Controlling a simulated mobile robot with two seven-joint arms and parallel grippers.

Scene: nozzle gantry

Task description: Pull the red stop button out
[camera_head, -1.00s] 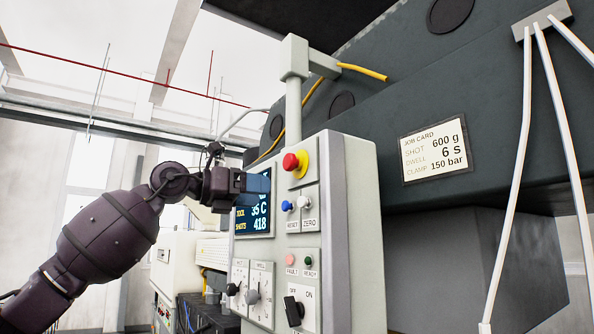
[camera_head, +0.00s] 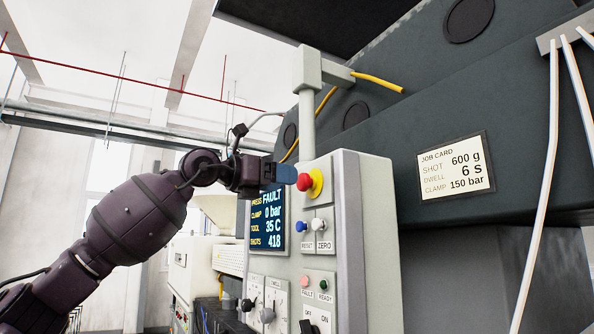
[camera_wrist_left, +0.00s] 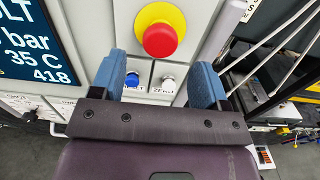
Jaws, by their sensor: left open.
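The red stop button (camera_head: 304,182) sits on a yellow collar (camera_head: 316,184) at the top of the grey control panel (camera_head: 352,220). In the left wrist view the red button (camera_wrist_left: 160,39) is ahead of my left gripper, between the lines of its two blue fingers. My left gripper (camera_head: 285,174) is just left of the button in the head view; in the left wrist view its fingers (camera_wrist_left: 158,72) are spread apart with nothing between them. The fingertips appear short of the button, though the exact gap is hard to tell. My right gripper is not in view.
Below the button are a blue reset button (camera_head: 302,226) and a white zero button (camera_head: 320,224). A screen (camera_head: 268,222) reading FAULT is to the left. Knobs (camera_head: 266,315) and a switch (camera_head: 308,327) are lower down. White cables (camera_head: 540,200) hang at the right.

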